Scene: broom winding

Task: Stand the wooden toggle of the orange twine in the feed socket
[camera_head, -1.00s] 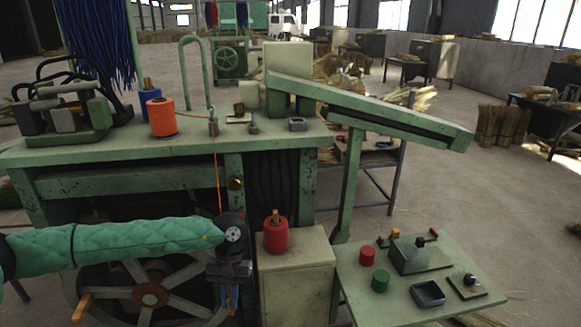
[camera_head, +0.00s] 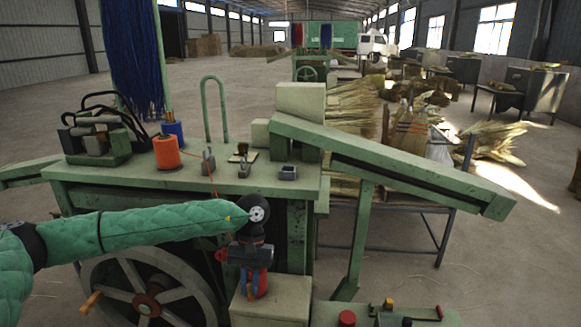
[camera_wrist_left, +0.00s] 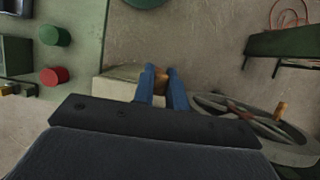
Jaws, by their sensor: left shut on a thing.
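My left gripper (camera_head: 254,284) hangs fingers-down at the front of the green bench. It is shut on a small brown wooden piece (camera_wrist_left: 160,76), which looks like the toggle; the fingers hide most of it. The orange twine's spool (camera_head: 167,153) stands on the bench at left. Its thin twine (camera_head: 213,184) runs to a small metal guide (camera_head: 208,161) and down toward my gripper. A square block with a dark opening (camera_head: 287,172) sits on the bench top, above and right of the gripper. I cannot tell whether it is the feed socket. My right gripper is not in view.
A sloping green chute (camera_head: 390,160) extends right from the bench. A spoked wheel (camera_head: 147,300) stands below my left arm. A blue spool (camera_head: 173,131) stands behind the orange one.

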